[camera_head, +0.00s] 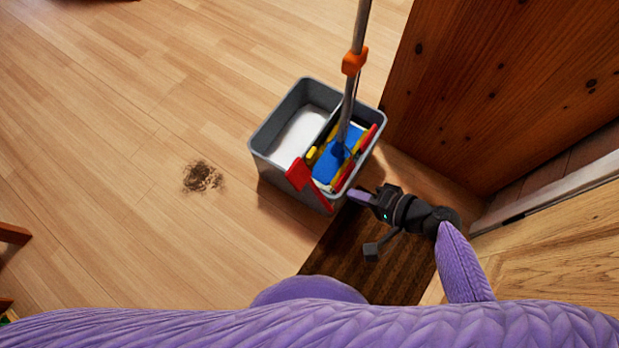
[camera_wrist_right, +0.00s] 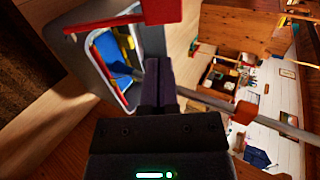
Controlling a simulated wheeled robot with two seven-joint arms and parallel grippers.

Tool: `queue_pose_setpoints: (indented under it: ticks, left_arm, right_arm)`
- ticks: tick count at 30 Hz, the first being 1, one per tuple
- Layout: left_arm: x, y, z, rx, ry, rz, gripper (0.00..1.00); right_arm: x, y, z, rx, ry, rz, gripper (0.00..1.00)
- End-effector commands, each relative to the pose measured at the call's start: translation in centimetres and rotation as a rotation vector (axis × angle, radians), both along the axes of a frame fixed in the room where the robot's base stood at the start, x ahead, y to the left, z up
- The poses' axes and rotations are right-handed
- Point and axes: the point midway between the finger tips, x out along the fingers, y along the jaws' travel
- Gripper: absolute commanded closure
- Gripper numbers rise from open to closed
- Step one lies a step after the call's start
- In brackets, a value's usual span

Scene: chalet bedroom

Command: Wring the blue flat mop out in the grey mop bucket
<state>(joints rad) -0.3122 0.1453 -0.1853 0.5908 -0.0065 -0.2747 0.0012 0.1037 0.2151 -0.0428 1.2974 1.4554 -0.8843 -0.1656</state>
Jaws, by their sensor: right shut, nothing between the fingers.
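The grey mop bucket (camera_head: 262,150) stands on the wooden floor, with two compartments. The left compartment shows a white surface. The blue flat mop (camera_head: 328,164) is in the right compartment, between red and yellow wringer parts (camera_head: 298,174). Its grey pole (camera_head: 359,30) rises upward, with an orange collar (camera_head: 354,61). My right gripper (camera_head: 360,196) is shut and empty, just beside the bucket's lower right side. In the right wrist view the shut fingers (camera_wrist_right: 158,85) point toward the bucket (camera_wrist_right: 88,60), with the blue mop (camera_wrist_right: 112,62) inside it. My left gripper is not in view.
A dark brown striped mat (camera_head: 340,245) lies below the bucket. A wooden furniture panel (camera_head: 510,90) stands close on the right, with a light wooden surface (camera_head: 550,240) nearer me. A dark dirt patch (camera_head: 202,176) lies on the floor left of the bucket. The left floor is mostly clear.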

Motion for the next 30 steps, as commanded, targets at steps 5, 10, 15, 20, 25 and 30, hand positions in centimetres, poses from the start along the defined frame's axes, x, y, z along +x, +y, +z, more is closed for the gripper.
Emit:
queue_pose_setpoints:
  ticks: [5, 10, 15, 20, 25, 30]
  left_arm:
    - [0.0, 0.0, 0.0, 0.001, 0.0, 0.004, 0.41]
    - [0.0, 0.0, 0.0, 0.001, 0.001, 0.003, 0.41]
    - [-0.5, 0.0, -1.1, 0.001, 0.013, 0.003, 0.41]
    - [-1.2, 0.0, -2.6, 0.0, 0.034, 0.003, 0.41]
    - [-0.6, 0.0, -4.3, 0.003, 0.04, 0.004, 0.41]
    - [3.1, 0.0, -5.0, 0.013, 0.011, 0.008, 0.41]
  right_arm:
    - [0.2, 0.1, 0.3, 0.012, -0.004, -0.001, 1.0]
    - [0.2, 0.1, 0.2, 0.01, -0.003, -0.001, 1.0]
    - [1.1, 1.6, -1.2, 0.011, 0.0, -0.001, 1.0]
    - [2.7, 4.2, -3.3, 0.011, 0.002, 0.0, 1.0]
    - [4.5, 6.9, -5.2, 0.01, 0.003, 0.0, 1.0]
    - [5.6, 8.6, -6.1, 0.009, 0.001, -0.001, 1.0]
